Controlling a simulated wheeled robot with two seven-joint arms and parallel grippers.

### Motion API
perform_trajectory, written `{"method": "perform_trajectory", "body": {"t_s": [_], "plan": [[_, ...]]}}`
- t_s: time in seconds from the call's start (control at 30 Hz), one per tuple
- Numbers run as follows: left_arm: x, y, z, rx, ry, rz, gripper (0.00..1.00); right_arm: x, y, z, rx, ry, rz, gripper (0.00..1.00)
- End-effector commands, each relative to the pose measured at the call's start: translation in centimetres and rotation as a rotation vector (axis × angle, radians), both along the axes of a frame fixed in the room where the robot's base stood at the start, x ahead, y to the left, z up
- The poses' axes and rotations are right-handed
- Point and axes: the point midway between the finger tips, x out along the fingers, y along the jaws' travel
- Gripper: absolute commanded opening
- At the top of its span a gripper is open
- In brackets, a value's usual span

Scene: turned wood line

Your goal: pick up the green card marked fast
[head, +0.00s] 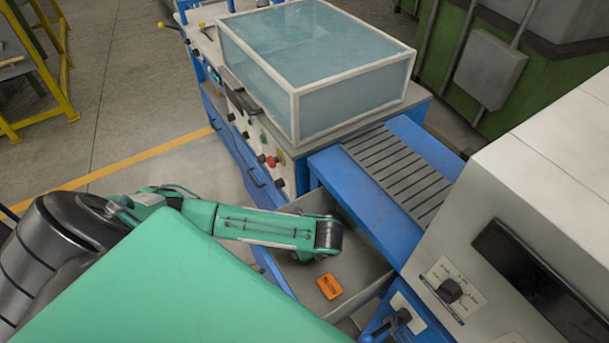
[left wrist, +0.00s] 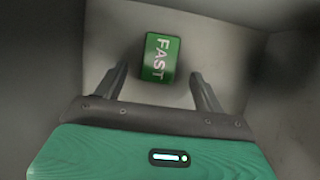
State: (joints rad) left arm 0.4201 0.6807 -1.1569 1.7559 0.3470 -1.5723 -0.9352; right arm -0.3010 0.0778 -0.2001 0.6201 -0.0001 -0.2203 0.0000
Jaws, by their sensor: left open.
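The green card marked FAST (left wrist: 159,56) lies on a grey floor in the left wrist view, its white lettering running lengthwise. My left gripper (left wrist: 158,72) is open, with one finger on each side of the card's near end. Gaps show between card and fingers; how high the fingers are above it I cannot tell. In the head view my left arm reaches over an open grey drawer (head: 372,268), and the arm hides the green card and the fingers. My right gripper is in neither view.
An orange card (head: 329,287) lies in the drawer near the arm's end. Drawer walls stand close around the gripper. A blue slatted conveyor (head: 398,172) and a white machine (head: 540,190) with a knob (head: 449,290) stand right of the drawer. A clear-covered machine (head: 315,55) stands behind.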

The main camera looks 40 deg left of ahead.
Motion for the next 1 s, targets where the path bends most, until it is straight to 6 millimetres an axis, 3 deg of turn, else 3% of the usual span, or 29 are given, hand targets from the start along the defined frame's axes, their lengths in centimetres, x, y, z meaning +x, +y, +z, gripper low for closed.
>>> {"method": "perform_trajectory", "body": {"t_s": [0.23,0.53,0.77,1.0], "plan": [[0.4,1.1,-3.0,0.001,0.002,0.0,0.71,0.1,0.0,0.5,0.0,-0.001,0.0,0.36],[0.4,1.2,-3.4,0.001,0.001,-0.001,0.71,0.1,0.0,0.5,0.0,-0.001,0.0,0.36],[0.4,1.2,-3.4,0.001,0.001,-0.001,0.26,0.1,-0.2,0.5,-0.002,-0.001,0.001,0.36],[0.5,1.2,-3.3,0.0,0.0,-0.001,0.23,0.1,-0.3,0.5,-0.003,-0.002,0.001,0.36]]}}
